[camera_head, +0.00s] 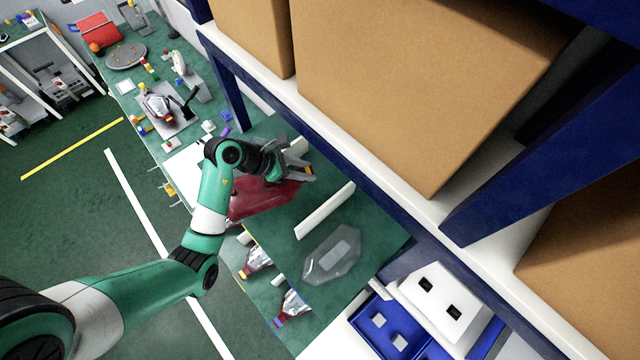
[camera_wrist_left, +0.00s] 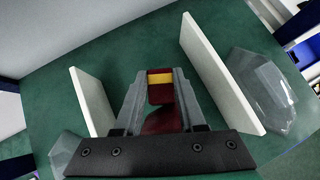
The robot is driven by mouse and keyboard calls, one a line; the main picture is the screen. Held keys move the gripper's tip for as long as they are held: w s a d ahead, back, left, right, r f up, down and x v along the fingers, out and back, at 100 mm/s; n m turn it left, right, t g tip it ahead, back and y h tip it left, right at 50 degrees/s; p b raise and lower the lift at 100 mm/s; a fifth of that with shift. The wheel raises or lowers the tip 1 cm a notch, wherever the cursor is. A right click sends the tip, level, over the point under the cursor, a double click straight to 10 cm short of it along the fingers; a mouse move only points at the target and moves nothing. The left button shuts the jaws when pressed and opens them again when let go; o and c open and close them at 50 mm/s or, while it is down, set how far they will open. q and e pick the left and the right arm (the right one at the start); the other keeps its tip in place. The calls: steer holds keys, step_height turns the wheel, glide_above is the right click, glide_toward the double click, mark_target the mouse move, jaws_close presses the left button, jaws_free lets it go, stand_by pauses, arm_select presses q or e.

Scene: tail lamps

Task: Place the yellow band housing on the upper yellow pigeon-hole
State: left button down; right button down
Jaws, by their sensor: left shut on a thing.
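My left gripper (camera_head: 298,172) is over the green worktop, shut on a dark red housing (camera_head: 262,200). In the left wrist view the housing (camera_wrist_left: 161,95) sits between the two grey fingers and shows a yellow band (camera_wrist_left: 160,77) near the fingertips. Most of its body is hidden there by the gripper. White upright dividers stand on either side of the gripper: one (camera_wrist_left: 212,72) on the right and one (camera_wrist_left: 90,100) on the left. I cannot make out a yellow-marked pigeon-hole for certain. My right gripper is not in view.
A clear lamp cover (camera_head: 333,252) lies on the worktop beyond a white divider (camera_head: 325,210). Blue bins (camera_head: 385,325) and a white box (camera_head: 447,305) are at the lower right. A shelf with cardboard boxes (camera_head: 420,80) overhangs the right side.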

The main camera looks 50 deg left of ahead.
mark_target(292, 181)
arm_select(q)
steer(key=w+d+f, duration=0.1)
steer(key=w+f, duration=0.1)
steer(key=f, duration=0.1)
steer(key=w+d+f, duration=0.1)
steer(key=f, duration=0.1)
steer(key=shift+w+d+f, duration=0.1)
steer(key=shift+w+d, duration=0.05)
steer(key=shift+d, duration=0.2)
steer(key=shift+w+d+f+b, duration=0.15)
steer(key=shift+f+b, duration=0.15)
steer(key=shift+f, duration=1.6)
steer(key=c, duration=0.5)
jaws_free()
steer(key=shift+r, duration=0.3)
steer(key=p+v, duration=0.1)
steer(key=v, duration=1)
steer(key=shift+s+r+p, duration=0.15)
steer(key=shift+s+p, duration=0.2)
